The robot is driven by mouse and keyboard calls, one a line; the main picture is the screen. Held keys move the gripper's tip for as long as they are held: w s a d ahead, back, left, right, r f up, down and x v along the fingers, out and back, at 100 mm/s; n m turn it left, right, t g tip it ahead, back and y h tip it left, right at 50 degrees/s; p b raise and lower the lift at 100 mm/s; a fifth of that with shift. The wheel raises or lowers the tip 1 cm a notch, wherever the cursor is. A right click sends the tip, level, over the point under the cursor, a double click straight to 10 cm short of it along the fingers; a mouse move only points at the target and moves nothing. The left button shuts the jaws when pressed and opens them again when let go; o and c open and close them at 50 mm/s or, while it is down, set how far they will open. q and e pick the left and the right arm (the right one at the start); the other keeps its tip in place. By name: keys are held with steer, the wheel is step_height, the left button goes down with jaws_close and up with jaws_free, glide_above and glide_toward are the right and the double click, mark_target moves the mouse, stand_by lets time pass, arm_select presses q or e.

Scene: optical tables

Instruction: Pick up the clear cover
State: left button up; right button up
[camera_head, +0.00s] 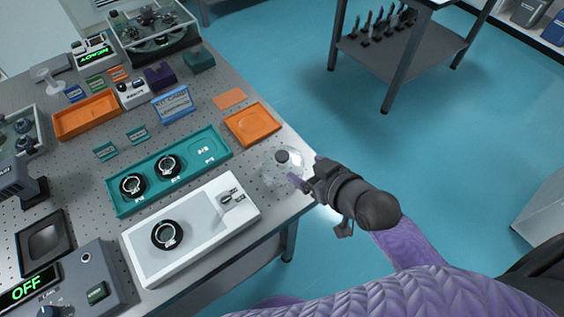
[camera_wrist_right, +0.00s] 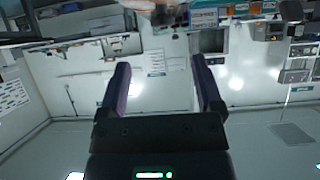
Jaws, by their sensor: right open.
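The clear cover (camera_head: 270,166) is a transparent dome with a dark knob on top. It stands at the right edge of the perforated table in the head view. My right gripper (camera_head: 304,175) is just to the right of the cover, with its purple fingers close to the knob. In the right wrist view my right gripper (camera_wrist_right: 161,68) has its two fingers spread apart with nothing between them. A dark, blurred shape at the top of that view may be the knob; I cannot tell. Whether the fingers touch the cover cannot be seen. My left gripper is not in view.
A white box (camera_head: 195,240) with a dark ring stands in front-left of the cover. A teal tray (camera_head: 143,196) with two ringed parts lies left. An orange tray (camera_head: 254,124) lies behind. The table edge drops to open blue floor (camera_head: 430,165) on the right.

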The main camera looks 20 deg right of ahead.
mark_target(284, 157)
steer(key=b+x, duration=0.4)
steer(key=x, duration=0.5)
steer(key=shift+s+a+f, duration=0.1)
steer(key=shift+a+f, duration=0.05)
steer(key=shift+f, duration=0.05)
steer(key=shift+w+a+f, duration=0.1)
steer(key=shift+w, duration=0.3)
steer(key=shift+c, duration=0.5)
jaws_close()
